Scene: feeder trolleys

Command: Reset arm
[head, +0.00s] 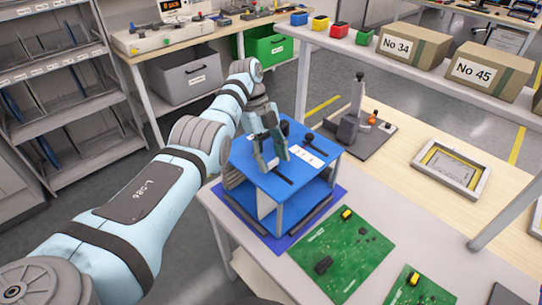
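My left arm reaches in from the lower left. Its gripper (272,160) is over the top of a blue feeder trolley (317,172), with its two grey fingers apart and nothing seen between them. I cannot tell whether the fingertips touch the trolley's top. The trolley stands upright on a blue mat (277,240) at the table's near left corner. Its top has black knobs, dark slots and a white label (306,154). The gripper hides part of the top. My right gripper is not in view.
Green circuit boards (345,252) lie right of the trolley. A grey fixture (350,128) and a framed tray (452,167) stand behind. A raised shelf holds cartons (413,46) and small coloured bins (340,29). A grey rack (60,85) stands left. Bare tabletop shows at right.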

